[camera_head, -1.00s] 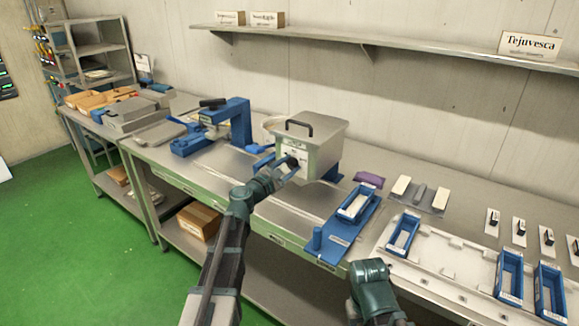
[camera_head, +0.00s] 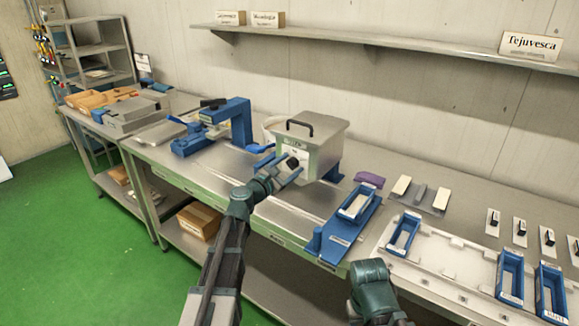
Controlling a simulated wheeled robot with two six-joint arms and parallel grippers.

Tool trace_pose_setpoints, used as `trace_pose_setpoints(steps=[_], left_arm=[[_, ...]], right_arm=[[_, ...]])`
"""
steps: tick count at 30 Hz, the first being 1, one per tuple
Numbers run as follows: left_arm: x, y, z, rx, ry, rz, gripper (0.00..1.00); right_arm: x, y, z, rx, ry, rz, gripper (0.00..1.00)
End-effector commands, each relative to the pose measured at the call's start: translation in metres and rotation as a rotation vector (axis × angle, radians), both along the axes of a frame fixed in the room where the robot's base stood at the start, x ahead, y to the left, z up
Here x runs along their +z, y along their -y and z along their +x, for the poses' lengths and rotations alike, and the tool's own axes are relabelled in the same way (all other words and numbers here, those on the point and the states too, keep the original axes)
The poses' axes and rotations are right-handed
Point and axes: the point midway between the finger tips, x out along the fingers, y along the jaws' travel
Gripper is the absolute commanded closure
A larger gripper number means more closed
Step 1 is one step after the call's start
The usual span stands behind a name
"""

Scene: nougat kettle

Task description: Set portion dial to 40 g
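The portion dial is a small black knob (camera_head: 293,162) on a white plate on the front of a grey metal box with a lid and black handle (camera_head: 313,140). My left gripper (camera_head: 282,164) is in front of this face, its two blue fingers spread apart and empty. The fingers are close to the knob; I cannot tell whether either touches it. The dial's markings are too small to read. My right arm's end (camera_head: 370,276) shows at the lower middle, over the bench's front edge; its fingers cannot be made out.
A blue stand (camera_head: 231,125) is left of the box. A blue tray (camera_head: 356,202) on a blue base, a pale board (camera_head: 440,268) and several blue bins lie to the right. A wall shelf (camera_head: 390,43) runs above.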

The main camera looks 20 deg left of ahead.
Motion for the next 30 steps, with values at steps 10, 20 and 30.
trace_pose_setpoints(steps=[10, 20, 30], left_arm=[[0.000, -0.001, -0.002, 0.001, 0.000, 0.000, 0.24], [0.000, -0.019, -0.057, 0.004, 0.001, 0.000, 0.24], [0.000, -0.041, -0.115, 0.003, 0.001, 0.000, 0.24]], right_arm=[[0.000, 0.000, 0.000, 0.000, 0.000, 0.000, 0.50], [0.000, 0.000, 0.000, 0.000, 0.000, 0.000, 0.50], [0.000, 0.000, 0.000, 0.000, 0.000, 0.000, 0.50]])
